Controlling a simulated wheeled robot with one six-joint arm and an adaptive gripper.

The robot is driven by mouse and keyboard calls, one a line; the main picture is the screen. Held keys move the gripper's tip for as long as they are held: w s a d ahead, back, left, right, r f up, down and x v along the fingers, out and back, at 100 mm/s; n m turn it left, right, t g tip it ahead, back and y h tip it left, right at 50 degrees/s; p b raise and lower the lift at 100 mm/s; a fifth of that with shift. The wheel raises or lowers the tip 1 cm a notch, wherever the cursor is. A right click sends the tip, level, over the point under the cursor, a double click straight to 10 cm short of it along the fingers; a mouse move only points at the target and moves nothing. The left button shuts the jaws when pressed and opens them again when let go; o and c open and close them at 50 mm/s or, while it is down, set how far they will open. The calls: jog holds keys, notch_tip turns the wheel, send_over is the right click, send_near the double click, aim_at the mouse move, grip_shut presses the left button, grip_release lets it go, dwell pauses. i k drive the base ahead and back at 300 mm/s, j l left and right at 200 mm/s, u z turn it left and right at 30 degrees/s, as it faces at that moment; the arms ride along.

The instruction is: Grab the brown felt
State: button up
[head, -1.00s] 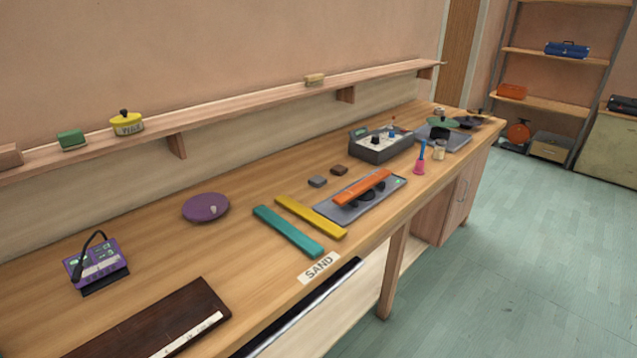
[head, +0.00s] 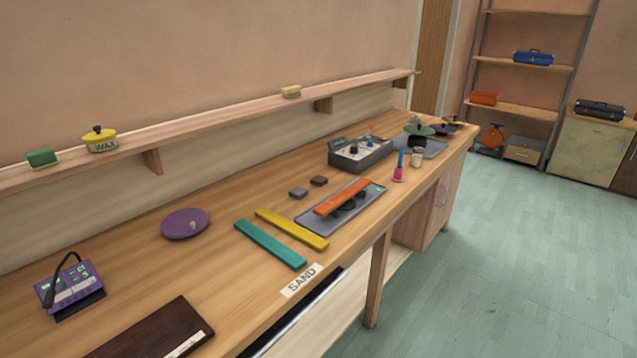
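A small brown block (head: 319,181), which looks like the brown felt, lies on the wooden workbench (head: 135,272), toward its back edge. A similar grey block (head: 298,193) lies just to its left, a small gap apart. The brown block is uncovered, with nothing on top of it. My gripper is not in view.
A grey tray (head: 313,222) with an orange bar (head: 342,197) lies in front of the block. Yellow (head: 290,229) and teal (head: 270,244) bars lie left of the tray. A grey box (head: 360,157) stands behind right. A wall shelf (head: 225,122) runs above. Floor at right is clear.

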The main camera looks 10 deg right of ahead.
aim_at(318, 180)
jog(key=i+l, duration=0.1)
jog(key=l, duration=0.35)
jog(key=i+l, duration=0.15)
jog(key=l, duration=0.25)
jog(key=i+l, duration=0.1)
jog(key=l, duration=0.35)
jog(key=i+l+u, duration=0.1)
jog(key=l, duration=0.3)
jog(key=i+l, duration=0.15)
jog(key=l, duration=0.3)
jog(key=i+l, duration=0.1)
jog(key=l, duration=0.35)
